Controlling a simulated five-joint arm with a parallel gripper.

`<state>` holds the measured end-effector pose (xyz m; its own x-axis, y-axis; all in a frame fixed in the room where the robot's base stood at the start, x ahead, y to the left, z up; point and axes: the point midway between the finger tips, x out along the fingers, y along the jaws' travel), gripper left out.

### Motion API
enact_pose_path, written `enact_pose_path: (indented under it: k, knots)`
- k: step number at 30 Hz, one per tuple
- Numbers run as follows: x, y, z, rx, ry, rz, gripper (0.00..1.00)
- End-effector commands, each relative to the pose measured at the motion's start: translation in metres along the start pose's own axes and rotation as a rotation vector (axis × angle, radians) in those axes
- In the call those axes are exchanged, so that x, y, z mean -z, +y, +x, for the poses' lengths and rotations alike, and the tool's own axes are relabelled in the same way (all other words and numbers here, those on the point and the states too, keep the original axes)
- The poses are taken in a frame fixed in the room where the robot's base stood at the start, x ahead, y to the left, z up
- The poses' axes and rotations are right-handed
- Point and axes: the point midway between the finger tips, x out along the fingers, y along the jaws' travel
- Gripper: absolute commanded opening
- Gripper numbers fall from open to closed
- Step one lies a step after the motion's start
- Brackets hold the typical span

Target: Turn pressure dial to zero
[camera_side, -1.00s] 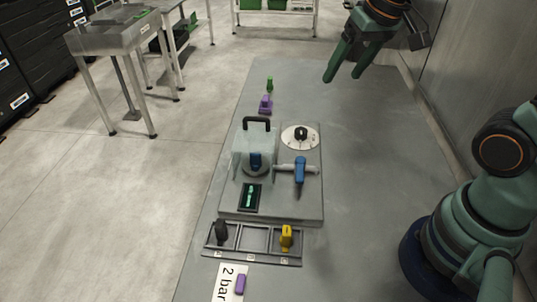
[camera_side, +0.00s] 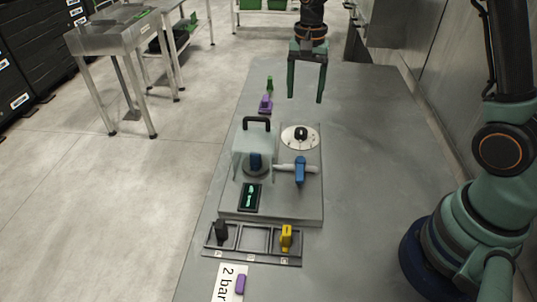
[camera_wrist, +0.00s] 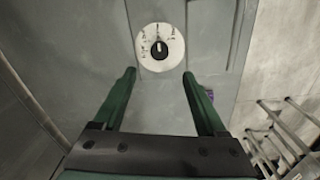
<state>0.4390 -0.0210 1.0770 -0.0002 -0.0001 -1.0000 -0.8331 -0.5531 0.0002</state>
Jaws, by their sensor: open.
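The likely pressure dial is a white round plate with a black knob (camera_side: 301,134), on the grey panel's far right. It also shows in the wrist view as a white dial with a black knob (camera_wrist: 160,49); its scale marks are too small to read. My gripper (camera_side: 305,98) hangs above and behind the dial with its fingers pointing down, open and empty. In the wrist view my gripper (camera_wrist: 158,72) has its green fingers apart, with the dial between and beyond their tips. It is not touching the dial.
A clear cover with a black handle (camera_side: 256,125) stands left of the dial over a blue knob. A blue handle (camera_side: 300,170) is in front. A tray (camera_side: 255,240) holds a black and a yellow piece. Purple and green pieces lie behind. The table's right side is clear.

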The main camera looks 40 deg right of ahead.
Motion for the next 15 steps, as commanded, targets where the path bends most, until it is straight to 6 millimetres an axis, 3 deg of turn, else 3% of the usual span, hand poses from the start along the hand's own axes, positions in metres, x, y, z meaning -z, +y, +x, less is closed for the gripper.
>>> enact_pose_path:
  k: [15]
  knots:
    - [-0.001,0.001,0.091,-0.003,-0.002,-0.003,0.74]
